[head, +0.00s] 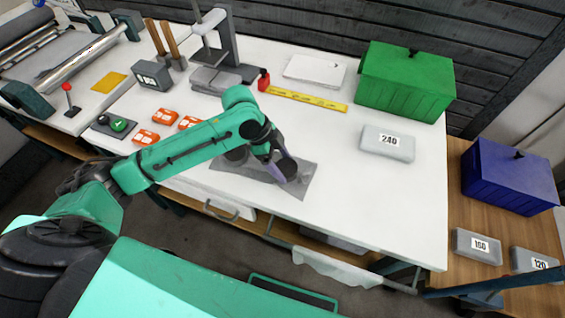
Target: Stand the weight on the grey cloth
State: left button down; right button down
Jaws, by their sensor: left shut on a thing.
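The grey cloth (306,180) lies flat near the front edge of the white bench, partly covered by my left arm. My left gripper (277,168) points down over the right part of the cloth. It is shut on a dark grey rounded thing, seemingly the weight (289,168), which is partly hidden by the fingers. I cannot tell whether its base touches the cloth. Another dark shape shows under my forearm, mostly hidden. My right gripper is not in view.
A green box (405,82) and a grey block marked 240 (388,144) stand to the right. A yellow ruler (305,100) and a press (222,45) are behind. Orange items (146,137) lie left. The bench's front right is clear. A blue box (510,180) stands on a side table.

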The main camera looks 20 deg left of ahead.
pick_arm(q)
jog(key=shift+f, duration=0.2)
jog(key=shift+f, duration=0.25)
grip_release()
jog(key=shift+s+f, duration=0.1)
jog(key=v, duration=1.3)
jog(key=shift+d+r, duration=0.2)
jog(key=shift+d, duration=0.05)
